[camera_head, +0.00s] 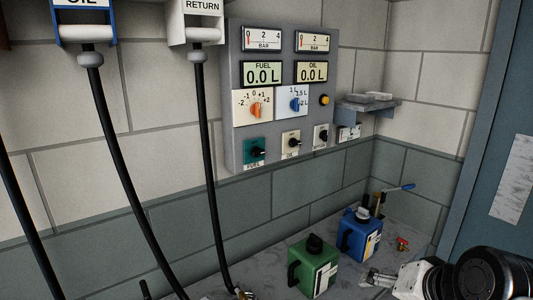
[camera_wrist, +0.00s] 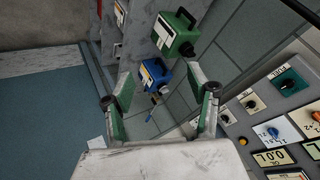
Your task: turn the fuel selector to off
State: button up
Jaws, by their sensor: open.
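The fuel selector (camera_head: 255,151) is a dark knob on a green plate at the lower left of the grey panel (camera_head: 238,90) in the head view, with a FUEL label below it. Its handle seems to point right. It also shows at the right of the wrist view (camera_wrist: 288,83). My gripper (camera_head: 374,280) is low at the right in the head view, beside the green can and well below and right of the selector. In the wrist view my gripper (camera_wrist: 160,98) has its two fingers spread apart with nothing held between them.
A green can (camera_head: 313,266) and a blue can (camera_head: 359,236) stand on the bench below the panel. Black hoses (camera_head: 207,140) hang left of the panel. A small shelf (camera_head: 367,105) juts out right of it.

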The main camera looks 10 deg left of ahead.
jog(key=w+a+r+m+y, duration=0.4)
jog(key=w+a+r+m, duration=0.15)
jog(key=w+a, duration=0.25)
jog(key=m+t+y+p, duration=0.1)
jog(key=m+t+y, duration=0.4)
jog(key=m, duration=1.3)
send_near(260, 152)
jog(key=shift+n+g+y, duration=0.3)
jog(key=shift+n+y, duration=0.05)
jog(key=shift+y, duration=0.35)
jog(key=x, duration=0.4)
jog(key=p+x, duration=0.1)
jog(key=x, duration=0.4)
jog(key=shift+w+d+f, duration=0.15)
jog(key=shift+w+f, duration=0.05)
jog(key=shift+w, duration=0.1)
jog(key=c, duration=1.1)
jog(key=shift+c, duration=0.2)
